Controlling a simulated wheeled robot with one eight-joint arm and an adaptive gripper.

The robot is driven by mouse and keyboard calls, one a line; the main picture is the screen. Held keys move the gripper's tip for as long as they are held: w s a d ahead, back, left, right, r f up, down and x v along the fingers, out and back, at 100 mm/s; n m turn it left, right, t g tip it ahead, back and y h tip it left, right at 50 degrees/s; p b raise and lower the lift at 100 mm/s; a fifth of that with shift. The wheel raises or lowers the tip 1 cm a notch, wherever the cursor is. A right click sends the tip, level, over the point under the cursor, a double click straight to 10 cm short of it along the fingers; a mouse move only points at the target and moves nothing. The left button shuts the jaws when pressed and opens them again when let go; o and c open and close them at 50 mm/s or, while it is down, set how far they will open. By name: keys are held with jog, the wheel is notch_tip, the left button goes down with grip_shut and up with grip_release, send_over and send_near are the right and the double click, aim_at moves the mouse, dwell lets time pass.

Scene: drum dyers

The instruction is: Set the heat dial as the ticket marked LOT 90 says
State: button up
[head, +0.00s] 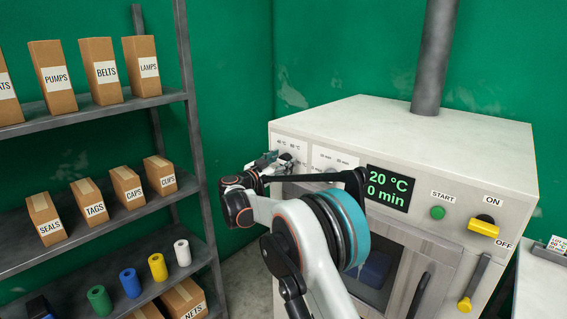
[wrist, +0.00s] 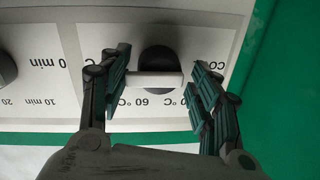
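The heat dial (wrist: 158,60) is a black round knob with a pale bar across it, on a white plate with °C marks in the wrist view. The picture there is upside down, and "60 °C" shows near the bar; the other °C marks are partly hidden by my fingers. My gripper (wrist: 160,84) is open, with one finger on each side of the bar. The left finger is very close to the bar's end, and a gap shows at the right. In the head view my gripper (head: 262,165) is at the machine's left panel and largely hides the dial. No LOT 90 ticket is readable.
A minutes dial (wrist: 5,68) is beside the heat dial. The machine's display (head: 390,188) reads 20 °C, 0 min. A green START button (head: 438,213) and yellow ON/OFF switch (head: 484,226) are to its right. A shelf (head: 100,213) with labelled boxes and coloured rolls stands left.

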jog(key=shift+a+f, duration=0.1)
jog(key=shift+a, duration=0.2)
jog(key=shift+d, duration=0.15)
jog(key=shift+s, duration=0.1)
jog(key=shift+s, duration=0.25)
jog(key=v, duration=1.1)
jog(key=shift+a, duration=0.25)
jog(key=shift+s, duration=0.1)
